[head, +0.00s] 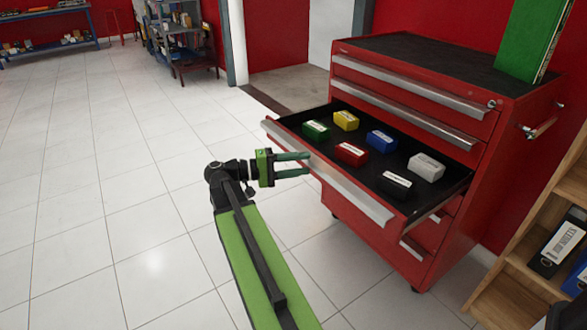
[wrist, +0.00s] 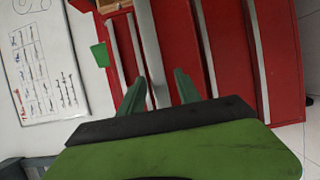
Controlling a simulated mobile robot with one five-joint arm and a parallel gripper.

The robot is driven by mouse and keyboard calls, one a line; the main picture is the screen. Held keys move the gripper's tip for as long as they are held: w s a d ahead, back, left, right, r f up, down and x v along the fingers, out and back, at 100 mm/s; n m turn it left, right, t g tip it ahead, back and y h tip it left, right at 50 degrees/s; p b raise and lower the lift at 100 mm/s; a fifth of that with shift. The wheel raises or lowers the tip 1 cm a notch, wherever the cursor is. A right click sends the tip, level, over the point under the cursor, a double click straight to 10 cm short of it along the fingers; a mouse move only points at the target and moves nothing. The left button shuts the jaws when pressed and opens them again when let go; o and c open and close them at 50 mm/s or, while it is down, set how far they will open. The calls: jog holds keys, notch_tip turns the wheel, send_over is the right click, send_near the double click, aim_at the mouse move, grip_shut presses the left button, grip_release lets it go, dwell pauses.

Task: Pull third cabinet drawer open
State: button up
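The red tool cabinet (head: 345,70) stands at the right with a black top. Its third drawer from the top is pulled out, showing a dark tray floor (head: 384,160) with several small coloured boxes on it. The drawer's long silver handle (head: 350,193) runs along its front edge. My gripper (head: 309,163) is at the left part of this handle, its two green fingers apart. In the wrist view a silver handle strip (wrist: 151,45) passes between the spread fingers, with gaps visible. Whether a fingertip touches the handle cannot be told.
The drawers above (head: 410,88) are shut. A green binder (head: 530,38) stands on the cabinet top. A wooden shelf (head: 540,222) with binders is close at the right. The tiled floor (head: 100,190) at the left is clear.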

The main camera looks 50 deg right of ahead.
jog(key=v, duration=0.7)
jog(key=shift+w+a, duration=0.15)
jog(key=shift+a, duration=0.1)
